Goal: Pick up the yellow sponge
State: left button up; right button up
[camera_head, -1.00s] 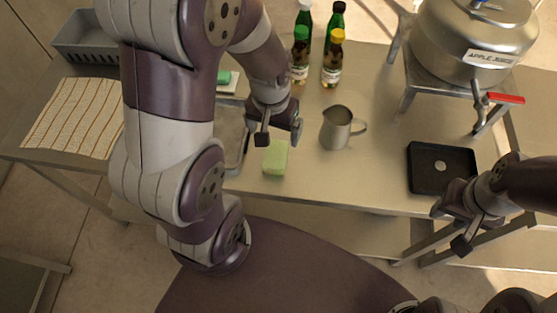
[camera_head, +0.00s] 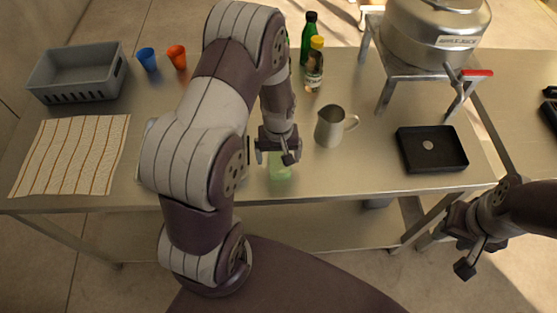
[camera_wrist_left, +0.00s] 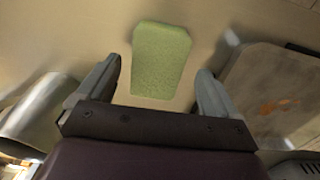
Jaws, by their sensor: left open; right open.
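The sponge (camera_head: 281,172) is a pale yellow-green block lying on the metal table near its front edge, partly hidden by my left gripper in the head view. In the left wrist view the whole sponge (camera_wrist_left: 160,58) lies flat ahead of the fingers, roughly centred between them. My left gripper (camera_head: 275,157) is open and empty, pointing down above the sponge. Its two fingers are apart in the left wrist view. My right gripper (camera_head: 472,255) is open and empty, off the table's front edge at the right.
A metal pitcher (camera_head: 329,127) stands right of the sponge. A stained metal tray (camera_wrist_left: 275,95) lies on its other side. A black tray (camera_head: 432,150), bottles (camera_head: 314,68), cups (camera_head: 147,58), a grey basket (camera_head: 78,75) and a striped cloth (camera_head: 70,155) are farther off.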

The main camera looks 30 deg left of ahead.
pick_arm(q)
jog(key=f, duration=0.2)
jog(key=shift+w+d+f, duration=0.1)
jog(key=shift+w+f, duration=0.25)
jog(key=shift+f, duration=0.05)
jog(key=shift+s, duration=0.15)
jog(key=shift+c, duration=0.9)
jog(key=shift+r, duration=0.1)
jog(key=c, duration=0.9)
pick_arm(e)
jog(key=shift+w+d+r, duration=0.1)
jog(key=shift+w+r, duration=0.1)
